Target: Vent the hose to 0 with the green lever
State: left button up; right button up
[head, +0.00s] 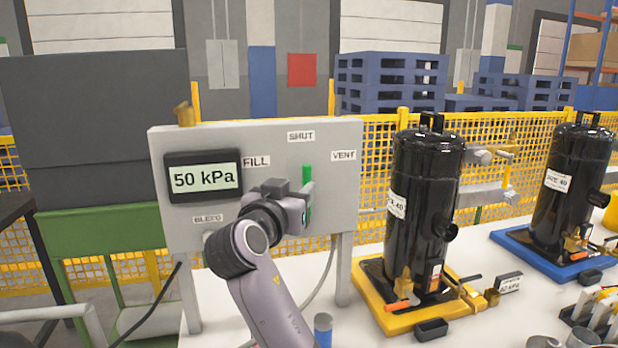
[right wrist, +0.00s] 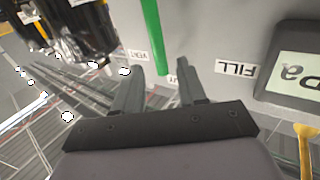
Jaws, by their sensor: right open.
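The green lever (head: 307,178) stands upright on the grey panel (head: 330,200), pointing toward the SHUT label (head: 301,136). The VENT label (head: 344,156) is to its right and the FILL label (head: 256,161) to its left. The display (head: 204,177) reads 50 kPa. My right gripper (head: 294,195) is open at the lever and hides its lower part. In the right wrist view the lever (right wrist: 152,35) shows with its tip between the two open fingers (right wrist: 160,80); I cannot tell whether they touch it. My left gripper is not in view.
A black compressor (head: 424,205) stands on a yellow base (head: 395,322) right of the panel, and another (head: 568,185) on a blue base (head: 535,256). A grey hose (head: 322,280) hangs below the panel. A yellow mesh fence (head: 375,150) is behind.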

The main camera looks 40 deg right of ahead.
aim_at(305, 181)
jog(key=p+x, duration=0.1)
jog(key=x, duration=0.5)
jog(key=shift+w+d, duration=0.1)
jog(key=shift+d, duration=0.1)
grip_shut()
